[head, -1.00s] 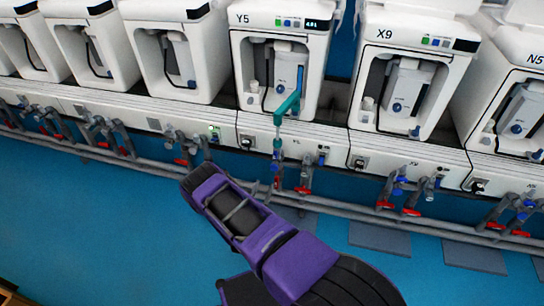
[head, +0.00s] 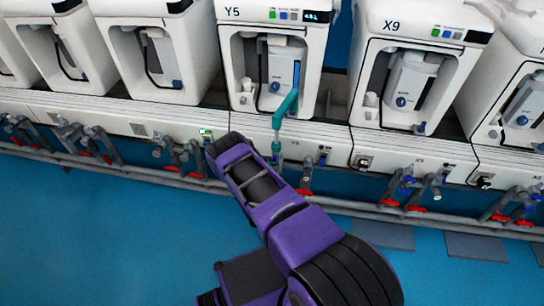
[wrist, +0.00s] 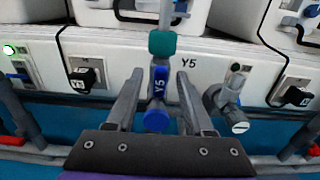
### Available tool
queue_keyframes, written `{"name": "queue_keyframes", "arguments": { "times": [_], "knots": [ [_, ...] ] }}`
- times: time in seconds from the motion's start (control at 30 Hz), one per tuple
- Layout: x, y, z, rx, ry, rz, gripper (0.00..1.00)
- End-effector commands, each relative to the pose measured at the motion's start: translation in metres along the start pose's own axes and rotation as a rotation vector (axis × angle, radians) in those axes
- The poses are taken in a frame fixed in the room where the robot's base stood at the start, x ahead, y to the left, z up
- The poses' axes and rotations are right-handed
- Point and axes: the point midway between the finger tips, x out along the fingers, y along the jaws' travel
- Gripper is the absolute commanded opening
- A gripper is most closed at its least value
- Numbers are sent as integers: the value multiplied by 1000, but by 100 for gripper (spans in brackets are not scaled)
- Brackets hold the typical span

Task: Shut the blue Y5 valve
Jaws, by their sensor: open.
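The blue Y5 valve handle (wrist: 160,82) is in the middle of the wrist view, marked Y5, below a teal fitting (wrist: 162,43). It runs up and down in the picture, in line with the pipe above, with a round blue end at the bottom. My gripper (wrist: 160,102) is open, with one finger on each side of the handle and a visible gap on both sides. In the head view, the valve (head: 276,147) shows small below the teal pipe (head: 285,108) at the Y5 unit (head: 272,60). My gripper cannot be made out there.
A grey valve (wrist: 228,108) sits close right of my gripper. Black plugs (wrist: 85,77) are on the white panel at both sides. A red-handled valve (head: 305,192) and a grey pipe rail (head: 340,203) lie below. The blue floor (head: 90,240) is clear.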

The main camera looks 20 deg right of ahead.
Motion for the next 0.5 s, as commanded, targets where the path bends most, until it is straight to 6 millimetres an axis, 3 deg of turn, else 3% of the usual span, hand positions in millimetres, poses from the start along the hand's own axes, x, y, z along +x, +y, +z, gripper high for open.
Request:
{"name": "queue_keyframes", "arguments": {
  "times": [0.47, 0.5],
  "knots": [
    [3, -4, 0, 0, -1, 3, 52],
    [3, -4, 0, 0, 0, 3, 47]
  ]
}}
